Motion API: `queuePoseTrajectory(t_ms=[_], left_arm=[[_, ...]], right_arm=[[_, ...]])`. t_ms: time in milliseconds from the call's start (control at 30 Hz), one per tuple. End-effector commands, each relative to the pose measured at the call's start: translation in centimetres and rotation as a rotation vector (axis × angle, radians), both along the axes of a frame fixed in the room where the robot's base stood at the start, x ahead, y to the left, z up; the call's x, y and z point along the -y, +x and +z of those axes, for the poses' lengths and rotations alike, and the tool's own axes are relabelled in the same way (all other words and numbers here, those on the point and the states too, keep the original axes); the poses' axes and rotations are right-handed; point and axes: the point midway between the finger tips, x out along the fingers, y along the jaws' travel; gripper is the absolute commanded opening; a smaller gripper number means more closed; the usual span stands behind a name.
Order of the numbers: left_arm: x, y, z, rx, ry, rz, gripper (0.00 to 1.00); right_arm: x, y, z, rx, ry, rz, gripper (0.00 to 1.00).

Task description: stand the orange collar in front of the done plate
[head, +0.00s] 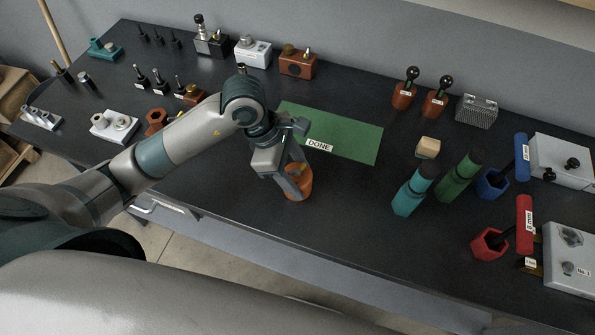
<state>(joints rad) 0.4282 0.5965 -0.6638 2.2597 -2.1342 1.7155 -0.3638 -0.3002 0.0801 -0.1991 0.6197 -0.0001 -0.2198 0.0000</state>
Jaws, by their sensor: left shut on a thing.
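My left gripper (294,187) reaches in from the left and points down. It is shut on the orange collar (304,189), whose upper part is partly hidden by the fingers. The collar looks upright, near the table's front edge, on the near side of the green done plate (345,140). I cannot tell whether its base touches the table. The plate lies flat and bare, with a white DONE label (319,145) at its near edge. My right gripper is not in view.
On the dark table (350,215), a teal bottle-like block (409,191) and a green one (459,180) stand to the right, with a tan block (428,148) behind. A brown hexagonal piece (156,119) is at left, beyond my arm. The table between collar and teal block is clear.

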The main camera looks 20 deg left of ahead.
Motion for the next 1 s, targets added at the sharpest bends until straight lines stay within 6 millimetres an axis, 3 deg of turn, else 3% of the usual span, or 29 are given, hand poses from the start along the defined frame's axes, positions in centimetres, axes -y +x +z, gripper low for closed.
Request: queuePoseTrajectory(t_ms=[300,333,400,867,1000], left_arm=[[0.0,0.0,-0.3,0.001,-0.001,-0.001,0.16],[0.0,0.0,-0.3,0.0,0.0,-0.001,0.59],[0.0,0.0,-0.2,0.0,0.0,0.0,0.71],[0.0,0.0,0.2,0.0,-0.001,0.0,0.71],[-0.5,0.1,1.2,0.005,0.0,0.0,0.71]], right_arm=[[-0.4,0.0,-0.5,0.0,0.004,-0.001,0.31],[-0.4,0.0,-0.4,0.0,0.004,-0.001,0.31],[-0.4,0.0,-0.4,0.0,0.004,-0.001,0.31],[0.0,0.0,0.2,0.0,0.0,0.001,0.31],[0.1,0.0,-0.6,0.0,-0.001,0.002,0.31]])
